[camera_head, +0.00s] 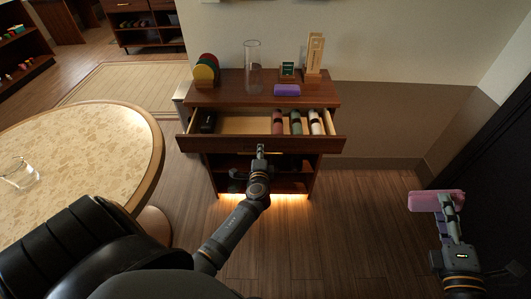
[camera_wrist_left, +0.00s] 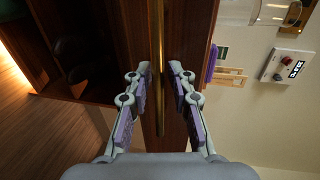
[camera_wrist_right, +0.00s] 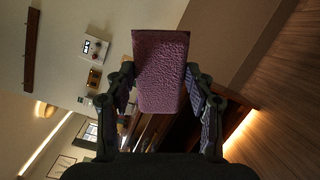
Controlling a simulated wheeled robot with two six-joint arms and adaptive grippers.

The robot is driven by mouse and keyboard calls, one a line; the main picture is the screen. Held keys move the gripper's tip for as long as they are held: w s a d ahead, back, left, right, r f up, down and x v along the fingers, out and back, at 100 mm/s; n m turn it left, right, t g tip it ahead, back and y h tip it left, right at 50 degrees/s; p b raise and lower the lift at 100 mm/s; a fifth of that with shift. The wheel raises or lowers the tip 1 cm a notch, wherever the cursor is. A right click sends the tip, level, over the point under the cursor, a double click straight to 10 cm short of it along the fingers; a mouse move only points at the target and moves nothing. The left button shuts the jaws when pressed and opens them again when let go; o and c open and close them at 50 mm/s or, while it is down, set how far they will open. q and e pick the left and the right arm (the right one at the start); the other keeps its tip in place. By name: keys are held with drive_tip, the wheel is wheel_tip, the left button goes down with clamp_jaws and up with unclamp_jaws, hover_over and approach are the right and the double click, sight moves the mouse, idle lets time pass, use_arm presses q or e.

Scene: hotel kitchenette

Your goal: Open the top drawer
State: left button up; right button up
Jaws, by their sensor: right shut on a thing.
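The top drawer (camera_head: 230,145) of the dark wooden cabinet stands pulled out, its inside visible from above. Its brass bar handle (camera_wrist_left: 158,110) runs between the fingers of my left gripper (camera_wrist_left: 160,72) in the left wrist view. Those fingers are parted, with a gap beside the bar. In the head view my left gripper (camera_head: 260,150) is at the middle of the drawer front. My right gripper (camera_head: 447,207) is off to the right, away from the cabinet. It is shut on a pink-purple textured block (camera_wrist_right: 160,72), which also shows in the head view (camera_head: 424,201).
The drawer holds a black item (camera_head: 208,122) and several rolled items (camera_head: 296,123). On the cabinet top are a glass cylinder (camera_head: 252,65), coloured discs (camera_head: 205,72), a purple block (camera_head: 287,90) and a wooden stand (camera_head: 314,55). A round table (camera_head: 75,150) stands left.

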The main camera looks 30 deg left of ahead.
use_arm(q)
drive_tip(key=shift+o, duration=0.4)
drive_tip(key=shift+s, duration=0.1)
drive_tip(key=v, duration=0.7)
drive_tip(key=shift+s+d, duration=0.1)
drive_tip(key=shift+s, duration=0.05)
